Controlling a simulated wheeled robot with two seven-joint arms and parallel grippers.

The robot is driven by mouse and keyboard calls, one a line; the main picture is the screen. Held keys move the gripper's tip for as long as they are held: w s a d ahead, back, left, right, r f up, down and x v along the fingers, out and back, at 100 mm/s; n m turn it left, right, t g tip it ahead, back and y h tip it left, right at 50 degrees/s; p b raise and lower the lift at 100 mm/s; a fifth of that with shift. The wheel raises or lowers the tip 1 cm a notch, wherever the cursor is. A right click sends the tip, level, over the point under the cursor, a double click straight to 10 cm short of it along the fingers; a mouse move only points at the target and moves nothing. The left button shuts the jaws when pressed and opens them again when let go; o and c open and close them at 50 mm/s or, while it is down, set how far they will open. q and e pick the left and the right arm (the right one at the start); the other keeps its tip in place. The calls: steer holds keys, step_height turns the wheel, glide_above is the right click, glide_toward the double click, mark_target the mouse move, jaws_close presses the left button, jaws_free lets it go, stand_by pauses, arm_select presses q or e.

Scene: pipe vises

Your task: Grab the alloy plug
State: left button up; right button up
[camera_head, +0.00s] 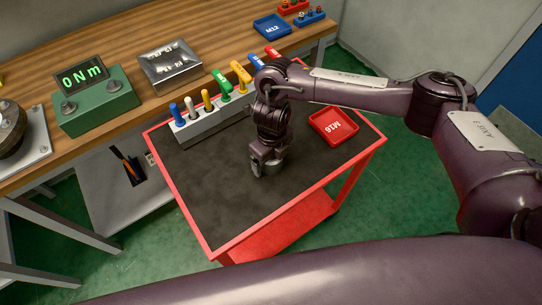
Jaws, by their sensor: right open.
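A small grey metallic cylinder (277,164), which looks like the alloy plug, stands on the dark top of the red cart (215,196). My right gripper (262,171) points down at it, with its fingers open around or just in front of it. The gripper partly hides the cylinder, and I cannot tell whether the fingers touch it. My left gripper is out of view.
A grey rack (206,127) with several coloured-handled tools stands along the cart's back edge. A red M16 tray (333,126) lies to the right. The wooden workbench behind holds a green torque display (97,105), a metal bin (170,65) and a blue M12 tray (272,27). The cart's front is clear.

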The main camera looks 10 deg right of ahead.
steer(key=c, duration=1.4)
steer(key=shift+o, duration=0.2)
